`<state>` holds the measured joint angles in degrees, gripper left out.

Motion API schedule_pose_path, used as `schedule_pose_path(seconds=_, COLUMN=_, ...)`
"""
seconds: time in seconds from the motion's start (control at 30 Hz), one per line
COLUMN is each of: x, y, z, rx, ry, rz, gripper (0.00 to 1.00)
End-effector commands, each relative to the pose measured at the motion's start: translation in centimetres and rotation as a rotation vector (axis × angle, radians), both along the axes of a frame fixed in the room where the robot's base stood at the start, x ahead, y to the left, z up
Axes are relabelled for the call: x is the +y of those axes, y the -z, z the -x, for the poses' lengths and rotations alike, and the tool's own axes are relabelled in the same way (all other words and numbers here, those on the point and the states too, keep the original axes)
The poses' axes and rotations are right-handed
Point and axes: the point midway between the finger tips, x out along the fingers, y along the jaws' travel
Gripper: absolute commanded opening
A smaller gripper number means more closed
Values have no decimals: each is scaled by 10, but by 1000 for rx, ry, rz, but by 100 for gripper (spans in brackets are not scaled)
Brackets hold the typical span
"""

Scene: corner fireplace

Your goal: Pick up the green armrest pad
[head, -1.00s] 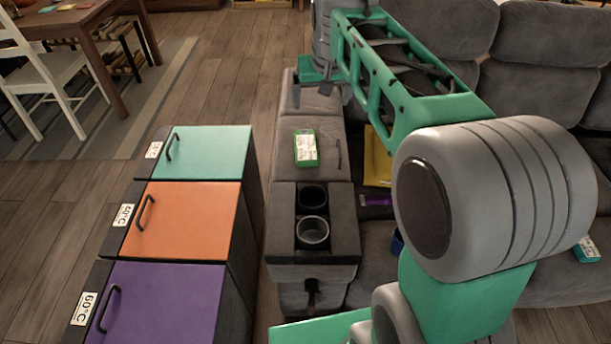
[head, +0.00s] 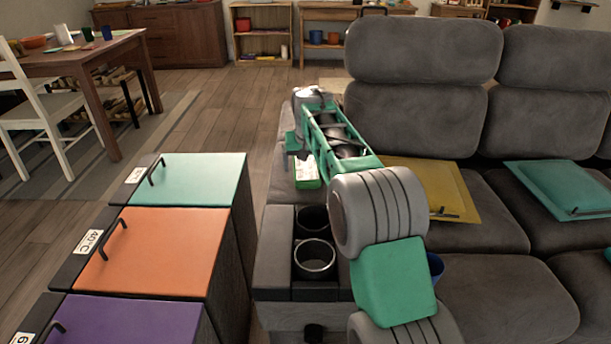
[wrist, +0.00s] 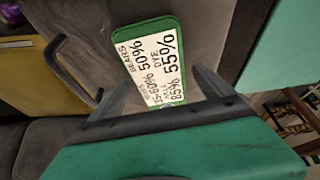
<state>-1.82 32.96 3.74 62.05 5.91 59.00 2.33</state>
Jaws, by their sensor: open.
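The green armrest pad (head: 306,172) is a small block with green edges and a white printed label on top. It lies on the grey sofa armrest, behind the cup holders, and is partly covered by my arm in the head view. In the wrist view the pad (wrist: 150,60) lies tilted just beyond my fingers, its label facing me. My gripper (wrist: 160,95) is open and empty, with its two grey fingertips spread on either side of the pad's near end. Whether they touch it I cannot tell.
Two cup holders (head: 314,257) are set in the armrest. Left of it stand cabinets with teal (head: 195,180), orange (head: 160,248) and purple lids. Yellow (head: 425,190) and teal (head: 565,187) panels with handles lie on the sofa. A dark handle (wrist: 68,65) is beside the pad.

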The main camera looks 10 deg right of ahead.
Motion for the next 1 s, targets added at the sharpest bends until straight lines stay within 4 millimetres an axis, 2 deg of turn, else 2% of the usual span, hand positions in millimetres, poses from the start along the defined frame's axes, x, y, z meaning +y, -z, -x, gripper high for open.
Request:
schedule_pose_path(seconds=0.23, x=0, y=0, z=-2, rx=-4, ry=1, rz=0, gripper=89)
schedule_pose_path(seconds=1.0, x=-1, y=0, z=-1, rx=-3, ry=1, rz=0, gripper=26)
